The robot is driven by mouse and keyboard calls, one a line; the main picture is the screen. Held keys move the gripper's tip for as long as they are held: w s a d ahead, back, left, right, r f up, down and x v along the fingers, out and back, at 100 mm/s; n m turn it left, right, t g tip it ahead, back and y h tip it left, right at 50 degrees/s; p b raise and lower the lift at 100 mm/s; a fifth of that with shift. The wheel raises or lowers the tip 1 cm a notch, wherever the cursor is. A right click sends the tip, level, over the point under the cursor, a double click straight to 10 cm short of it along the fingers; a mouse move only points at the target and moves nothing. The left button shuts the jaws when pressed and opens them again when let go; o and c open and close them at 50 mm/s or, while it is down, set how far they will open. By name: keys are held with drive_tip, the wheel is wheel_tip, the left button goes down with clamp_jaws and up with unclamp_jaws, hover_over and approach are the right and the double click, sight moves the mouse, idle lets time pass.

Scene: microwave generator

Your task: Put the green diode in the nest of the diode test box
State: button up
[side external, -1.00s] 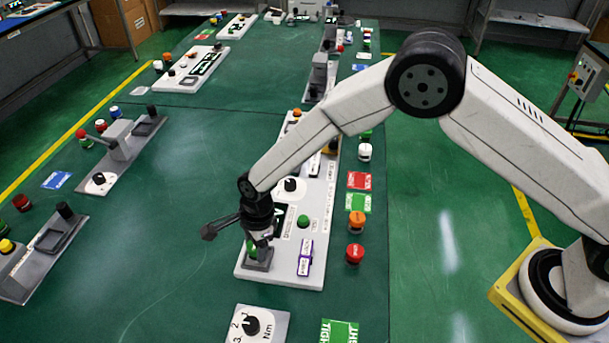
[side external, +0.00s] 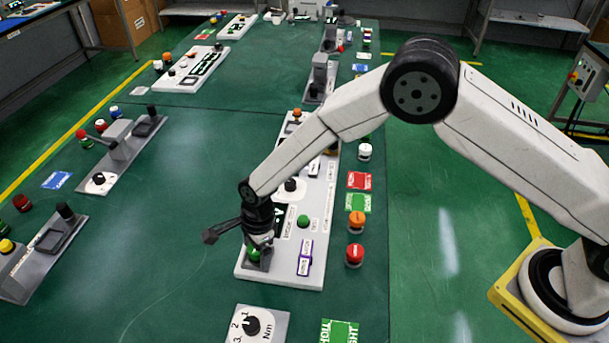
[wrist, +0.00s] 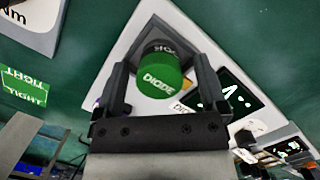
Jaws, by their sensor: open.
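The green diode (wrist: 162,78), a round part with DIODE on its green face and a dark band, is at the grey square nest (wrist: 143,37) on the white diode test box (side external: 307,282). In the side view the diode (side external: 253,254) appears upright at the nest, partly covered by my gripper (side external: 258,237). In the wrist view my gripper (wrist: 161,82) is open, its two fingers on either side of the diode with a gap visible. The diode's lower end and how deep it sits are hidden.
A green button (side external: 304,221), a black knob (side external: 291,185) and a purple-edged switch (side external: 305,258) are on the box. A red part (side external: 355,255) and an orange part (side external: 357,222) stand to its right.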

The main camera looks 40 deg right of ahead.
wheel_tip(320, 180, up, 12)
drive_tip(key=d, duration=0.2)
idle(0.7)
drive_tip(key=shift+r, duration=0.1)
idle(0.4)
drive_tip(key=s+d+r+n+t, duration=0.1)
drive_tip(key=s+d+r+n, duration=0.15)
drive_tip(key=d+n, duration=0.4)
drive_tip(key=s+d+r+n+t, duration=0.1)
drive_tip(key=s+d+r+n, duration=0.15)
drive_tip(key=d, duration=0.75)
drive_tip(key=s+d+n+h, duration=0.1)
drive_tip(key=s+d+n, duration=0.8)
drive_tip(key=s+d, duration=0.1)
drive_tip(key=shift+s+t+h, duration=0.3)
drive_tip(key=shift+s+h, duration=0.1)
drive_tip(key=shift+s, duration=0.3)
